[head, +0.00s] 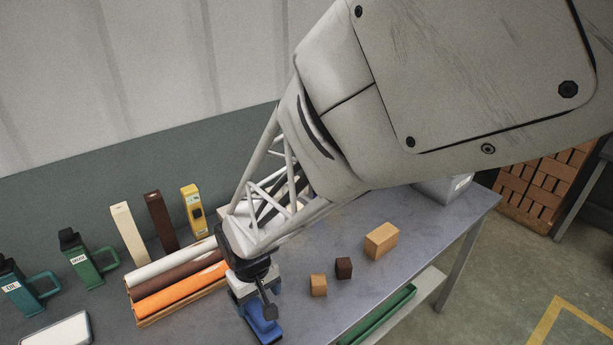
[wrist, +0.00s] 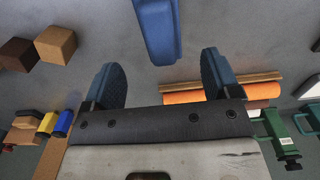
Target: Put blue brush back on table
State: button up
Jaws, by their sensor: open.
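The blue brush, a plain blue bar-like piece, shows at the top centre of the wrist view (wrist: 158,30), with part of it cut off by the frame edge. It lies ahead of and between the two blue-padded fingers of my gripper (wrist: 160,65), which are apart, with visible gaps on both sides. In the head view my gripper (head: 254,300) is low over the grey table (head: 345,225), near its front, and a blue piece shows just below it (head: 265,331). I cannot tell whether the brush touches the table.
Orange, brown and cream rolls (head: 181,289) lie left of my gripper. Two small cubes (head: 318,285) and a tan block (head: 382,241) are to the right. Green (head: 88,261) and teal (head: 22,289) jugs stand at far left. Upright cream, brown and yellow items stand behind the rolls.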

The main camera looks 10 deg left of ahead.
jog(key=shift+r, duration=1.25)
jog(key=shift+w+d+r, duration=0.1)
jog(key=shift+d+r, duration=0.05)
jog(key=shift+d, duration=0.1)
jog(key=s+d+r+m+t, duration=0.1)
jog(key=d+r+m, duration=0.1)
jog(key=d+r, duration=0.5)
jog(key=d+r+m, duration=0.2)
jog(key=d+r, duration=0.1)
jog(key=d, duration=0.8)
jog(key=s+d+r+m+t, duration=0.1)
jog(key=d+r+m, duration=0.3)
jog(key=d, duration=0.5)
jog(key=s+d+r+m, duration=0.1)
jog(key=s+d+r, duration=0.2)
jog(key=s+d, duration=0.3)
jog(key=shift+s+d+r+t, duration=0.15)
jog(key=shift+d+r+t, duration=0.2)
jog(key=shift+d, duration=0.75)
